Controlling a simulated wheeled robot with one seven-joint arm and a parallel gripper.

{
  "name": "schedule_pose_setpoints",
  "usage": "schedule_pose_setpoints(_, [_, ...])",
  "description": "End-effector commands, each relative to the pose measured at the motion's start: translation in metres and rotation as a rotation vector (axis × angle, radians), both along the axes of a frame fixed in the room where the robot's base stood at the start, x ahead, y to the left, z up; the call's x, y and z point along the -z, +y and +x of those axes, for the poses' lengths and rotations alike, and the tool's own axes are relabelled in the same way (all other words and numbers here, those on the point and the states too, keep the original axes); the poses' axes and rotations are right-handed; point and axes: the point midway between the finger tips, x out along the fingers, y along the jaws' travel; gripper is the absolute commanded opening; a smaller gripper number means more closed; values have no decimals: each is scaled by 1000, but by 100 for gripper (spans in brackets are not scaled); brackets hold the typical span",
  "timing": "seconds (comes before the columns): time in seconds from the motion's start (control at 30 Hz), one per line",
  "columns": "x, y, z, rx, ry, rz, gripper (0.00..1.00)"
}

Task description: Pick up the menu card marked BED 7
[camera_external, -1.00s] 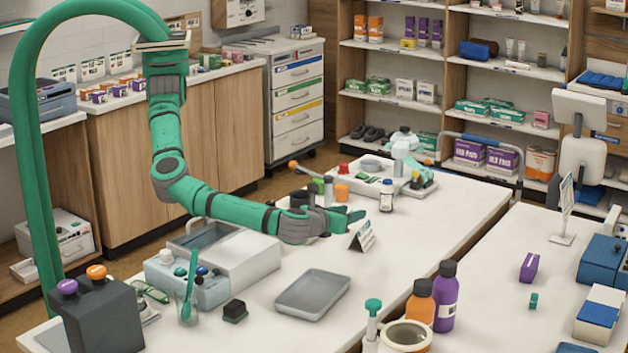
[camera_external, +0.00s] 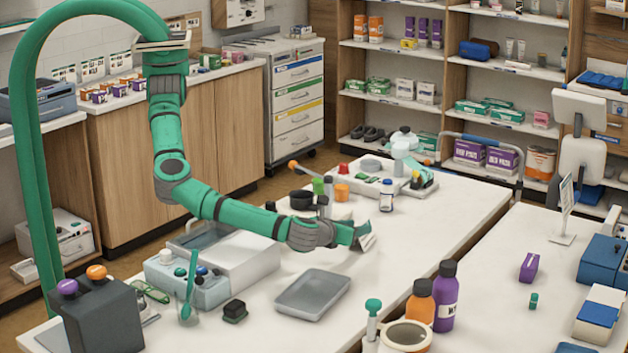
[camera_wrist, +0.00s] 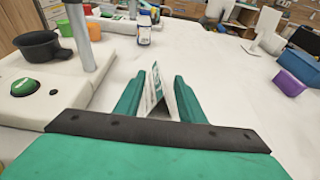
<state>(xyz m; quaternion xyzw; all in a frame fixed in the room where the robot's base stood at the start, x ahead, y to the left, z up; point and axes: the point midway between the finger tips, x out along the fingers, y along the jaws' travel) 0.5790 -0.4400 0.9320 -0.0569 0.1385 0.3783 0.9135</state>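The menu card (camera_wrist: 155,92) is a small white folded tent card with green and dark print. In the wrist view it stands between the two fingers of my gripper (camera_wrist: 160,88). The fingers are spread apart, one on each side of the card. I cannot tell whether either finger touches it. The marking is too small to read. In the external view my gripper (camera_external: 350,234) is low over the near table, and the card (camera_external: 367,241) shows just beyond the fingertips, partly hidden by them.
A grey tray (camera_external: 312,294) lies in front of the arm. A white bottle (camera_external: 386,196) stands behind the card. A dark pot (camera_wrist: 38,47) and a metal post (camera_wrist: 78,38) stand left of my gripper. The tabletop right of the card is clear.

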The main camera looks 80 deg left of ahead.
Motion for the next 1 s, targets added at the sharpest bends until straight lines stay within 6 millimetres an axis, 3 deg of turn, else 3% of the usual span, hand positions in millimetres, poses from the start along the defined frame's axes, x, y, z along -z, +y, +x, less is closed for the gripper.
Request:
schedule_pose_setpoints(0.13, [4,10,9,-1,0,0,36])
schedule_pose_setpoints(0.4, [5,11,10,0,-1,-1,36])
schedule_pose_setpoints(0.57, [5,11,10,1,0,0,0])
schedule_pose_setpoints(1.0, [1,10,10,1,-1,-1,0])
